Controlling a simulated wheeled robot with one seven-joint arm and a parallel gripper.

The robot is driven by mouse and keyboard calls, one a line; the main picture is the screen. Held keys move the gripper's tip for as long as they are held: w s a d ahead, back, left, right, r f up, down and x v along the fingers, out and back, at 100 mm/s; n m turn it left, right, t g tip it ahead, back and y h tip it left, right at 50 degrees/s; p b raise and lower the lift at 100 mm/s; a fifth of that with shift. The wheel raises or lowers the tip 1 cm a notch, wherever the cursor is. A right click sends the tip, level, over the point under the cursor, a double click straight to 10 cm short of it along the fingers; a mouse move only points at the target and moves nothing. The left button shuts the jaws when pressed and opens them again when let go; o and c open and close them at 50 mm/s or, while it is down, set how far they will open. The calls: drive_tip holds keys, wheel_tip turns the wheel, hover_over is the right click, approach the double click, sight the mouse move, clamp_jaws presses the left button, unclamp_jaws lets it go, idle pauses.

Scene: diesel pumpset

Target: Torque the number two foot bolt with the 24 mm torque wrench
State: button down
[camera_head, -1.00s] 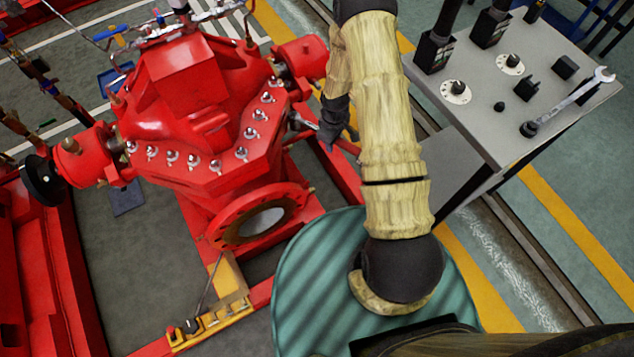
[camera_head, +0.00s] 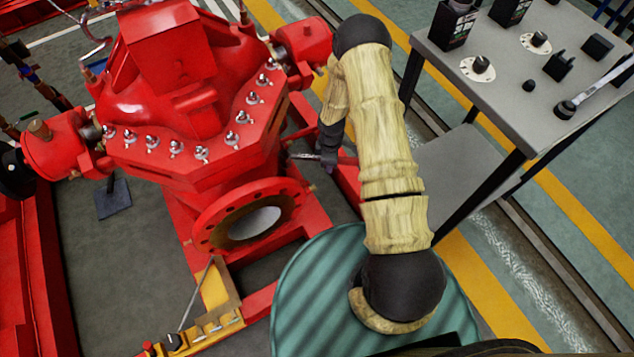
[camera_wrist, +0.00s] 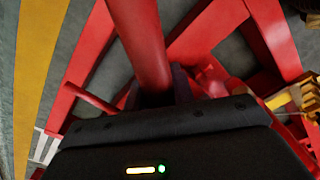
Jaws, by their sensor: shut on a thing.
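My gripper (camera_head: 328,158) is at the right side of the red pump (camera_head: 190,90), low beside its base frame. It is shut on a wrench with a steel end (camera_head: 303,156) pointing left towards the pump and a red handle (camera_head: 348,161) at the right. In the wrist view a thick red bar (camera_wrist: 140,45), apparently the handle, runs up from between the fingers (camera_wrist: 155,92). The wrench's size marking is not readable. I cannot make out the number two foot bolt, or whether the wrench touches one.
A grey bench (camera_head: 455,75) at the right carries knobs, dark blocks and another wrench (camera_head: 600,92). A yellow tool rack (camera_head: 215,325) stands at lower left. The round pump flange (camera_head: 250,215) faces forward, close to my arm. Red base rails surround the gripper.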

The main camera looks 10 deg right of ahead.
drive_tip(key=a+f+n+b, duration=0.2)
drive_tip(key=f+b, duration=0.4)
drive_tip(key=f, duration=0.3)
drive_tip(key=shift+w+a+n, duration=0.25)
drive_tip(key=shift+a+n, duration=0.05)
drive_tip(key=shift+a, duration=0.6)
drive_tip(key=w+a+f+n+b, duration=0.1)
drive_tip(key=w+f+n+b, duration=0.3)
drive_tip(key=w+n, duration=0.2)
drive_tip(key=shift+w+f, duration=0.35)
drive_tip(key=shift+w, duration=0.3)
drive_tip(key=shift+f+b, duration=0.5)
drive_tip(key=shift+f, duration=0.15)
idle(1.0)
idle(0.4)
